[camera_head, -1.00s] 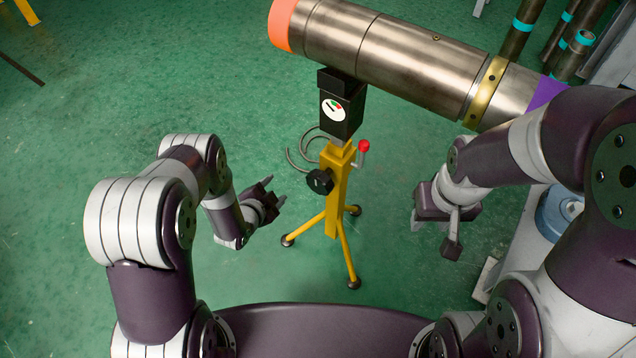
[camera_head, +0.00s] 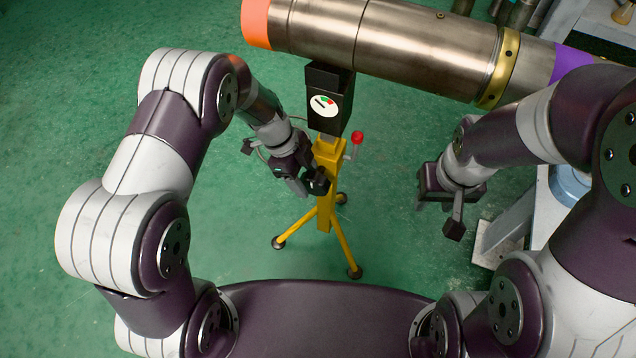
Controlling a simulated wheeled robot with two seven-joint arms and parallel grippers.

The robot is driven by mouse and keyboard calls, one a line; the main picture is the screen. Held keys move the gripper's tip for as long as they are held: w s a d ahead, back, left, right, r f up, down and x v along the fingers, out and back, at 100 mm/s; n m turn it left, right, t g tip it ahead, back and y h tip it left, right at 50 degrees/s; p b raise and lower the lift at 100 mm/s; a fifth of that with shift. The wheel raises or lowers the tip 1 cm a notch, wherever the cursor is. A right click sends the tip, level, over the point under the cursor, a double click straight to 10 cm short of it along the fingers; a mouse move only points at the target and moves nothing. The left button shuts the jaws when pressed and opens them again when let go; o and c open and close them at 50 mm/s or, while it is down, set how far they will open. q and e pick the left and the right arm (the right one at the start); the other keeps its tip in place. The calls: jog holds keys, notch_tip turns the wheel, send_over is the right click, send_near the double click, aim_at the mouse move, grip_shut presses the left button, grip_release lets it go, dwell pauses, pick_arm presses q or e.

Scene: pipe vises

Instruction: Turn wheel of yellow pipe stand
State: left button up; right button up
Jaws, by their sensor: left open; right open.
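The yellow pipe stand (camera_head: 327,160) stands upright on three legs in the middle of the head view. Its black wheel (camera_head: 317,181) sits on the left side of the yellow post. A black head with a round dial (camera_head: 323,105) tops the post, under the metal pipe (camera_head: 390,40). My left gripper (camera_head: 302,186) is open, right at the wheel's left side; I cannot tell whether its fingers touch or surround the wheel. My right gripper (camera_head: 436,215) is open and empty, to the right of the stand and apart from it.
A small lever with a red knob (camera_head: 357,137) sticks out from the stand's right side. A grey bench (camera_head: 515,220) with a blue object (camera_head: 570,185) stands at the right, partly behind my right arm. The green floor (camera_head: 60,130) at the left is clear.

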aim_at(318, 177)
pick_arm(q)
jog(key=d, duration=0.1)
jog(key=s+d+f, duration=0.1)
jog(key=d, duration=0.1)
jog(key=shift+f+b, duration=0.1)
jog(key=shift+b, duration=0.3)
jog(key=c, duration=1)
jog(key=shift+o, duration=0.2)
jog(key=shift+r+y+p, duration=0.2)
jog(key=shift+y+p, duration=0.3)
jog(key=shift+p, duration=0.3)
jog(key=t+y+p, duration=0.1)
jog(key=y+p, duration=0.2)
jog(key=p, duration=0.3)
jog(key=shift+f+t+y+p, duration=0.25)
jog(key=shift+t+y+p, duration=0.05)
jog(key=shift+y+p, duration=0.3)
jog(key=shift+f+t+y, duration=0.15)
jog(key=shift+t+y, duration=0.15)
jog(key=shift+y, duration=0.4)
